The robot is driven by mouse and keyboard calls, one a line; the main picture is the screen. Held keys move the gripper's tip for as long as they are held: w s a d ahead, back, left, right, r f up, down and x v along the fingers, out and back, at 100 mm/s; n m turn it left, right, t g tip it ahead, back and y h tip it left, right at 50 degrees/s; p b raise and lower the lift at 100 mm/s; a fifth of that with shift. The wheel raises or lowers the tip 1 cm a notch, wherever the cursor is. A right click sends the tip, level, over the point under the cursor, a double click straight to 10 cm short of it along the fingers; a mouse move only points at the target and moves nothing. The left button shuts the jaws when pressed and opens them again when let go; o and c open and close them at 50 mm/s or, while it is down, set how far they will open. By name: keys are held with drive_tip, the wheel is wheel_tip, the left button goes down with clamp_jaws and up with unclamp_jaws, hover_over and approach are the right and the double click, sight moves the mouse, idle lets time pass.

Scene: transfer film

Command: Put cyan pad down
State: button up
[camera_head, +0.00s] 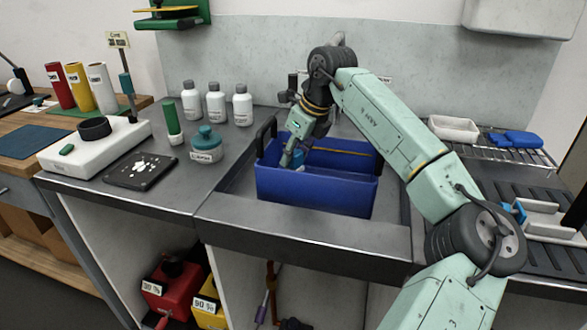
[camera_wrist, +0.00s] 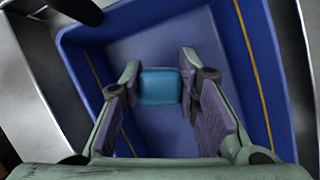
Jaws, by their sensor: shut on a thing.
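The cyan pad (camera_wrist: 160,87) is between the two fingers of my gripper (camera_wrist: 161,84) in the wrist view, over the inside of a blue bin. My gripper is shut on the pad. In the head view my gripper (camera_head: 292,160) points down into the blue bin (camera_head: 315,192). Only a small bluish bit of the pad (camera_head: 299,156) shows there, partly hidden by the fingers. I cannot tell whether the pad touches the bin floor. The blue bin also shows in the wrist view (camera_wrist: 250,60), with a yellow line along its walls.
The bin stands in a sunken metal basin. To its left are a green-capped jar (camera_head: 206,145), several white bottles (camera_head: 216,102), a black scale plate (camera_head: 141,170) and a white device (camera_head: 95,145). To its right are a white tray (camera_head: 453,129), blue cloths (camera_head: 516,139) and a rack.

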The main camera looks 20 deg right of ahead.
drive_tip(key=shift+f, duration=2.55)
drive_tip(key=o, duration=1)
drive_tip(key=shift+p, duration=0.3)
drive_tip(key=shift+r, duration=0.1)
drive_tip(key=b+v, duration=0.1)
drive_tip(key=v, duration=1.1)
drive_tip(key=shift+b, duration=0.35)
